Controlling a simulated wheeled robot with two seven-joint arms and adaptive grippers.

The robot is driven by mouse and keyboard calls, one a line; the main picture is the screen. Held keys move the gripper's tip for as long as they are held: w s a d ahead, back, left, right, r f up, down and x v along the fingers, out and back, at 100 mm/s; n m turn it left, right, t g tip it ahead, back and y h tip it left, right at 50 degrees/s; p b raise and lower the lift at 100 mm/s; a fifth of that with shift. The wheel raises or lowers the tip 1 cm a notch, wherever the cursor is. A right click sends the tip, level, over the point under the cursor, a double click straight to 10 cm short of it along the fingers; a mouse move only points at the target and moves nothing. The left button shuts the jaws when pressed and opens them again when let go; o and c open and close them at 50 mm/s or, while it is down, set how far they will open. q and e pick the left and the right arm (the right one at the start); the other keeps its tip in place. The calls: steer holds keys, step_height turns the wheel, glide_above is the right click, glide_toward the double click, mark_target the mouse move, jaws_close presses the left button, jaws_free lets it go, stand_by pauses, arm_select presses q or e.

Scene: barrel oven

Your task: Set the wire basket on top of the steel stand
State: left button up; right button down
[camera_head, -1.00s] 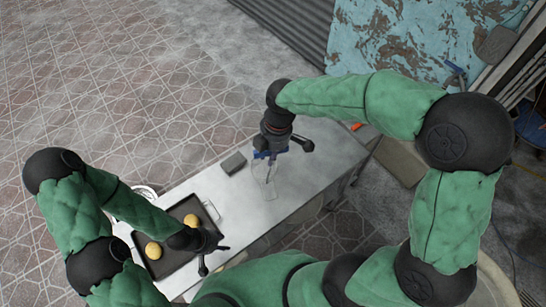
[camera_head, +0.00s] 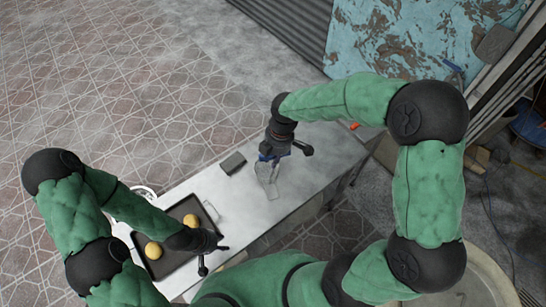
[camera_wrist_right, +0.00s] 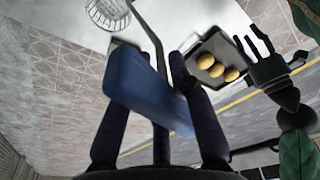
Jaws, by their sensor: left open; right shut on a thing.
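My right gripper (camera_head: 270,157) is shut on a blue handle (camera_wrist_right: 143,88) over the table. A pale, see-through wire shape (camera_head: 268,182) hangs from it in the head view and looks like the wire basket; whether it touches the table is unclear. A dark rod shows past the handle in the right wrist view. A round, pale, ribbed metal thing (camera_head: 145,191) lies behind the tray; it also shows in the right wrist view (camera_wrist_right: 108,11). It may be the steel stand, but I cannot be sure. My left gripper (camera_head: 214,259) is open and empty above the tray's near end.
A dark tray (camera_head: 166,262) with several yellow-brown balls (camera_head: 153,250) is on the long grey table (camera_head: 310,175). A small grey block (camera_head: 233,163) lies left of my right gripper. Table surface around that block is mostly clear.

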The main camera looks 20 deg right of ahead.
steer(key=shift+f, duration=0.15)
steer(key=c, duration=1.1)
jaws_free()
steer(key=shift+w+r, duration=0.1)
steer(key=shift+r, duration=0.35)
steer(key=r, duration=0.3)
steer(key=d+r, duration=0.1)
steer(key=r, duration=0.7)
steer(key=shift+d+r, duration=0.2)
steer(key=shift+d, duration=0.2)
steer(key=shift+s+f, duration=0.1)
steer(key=shift+s, duration=0.1)
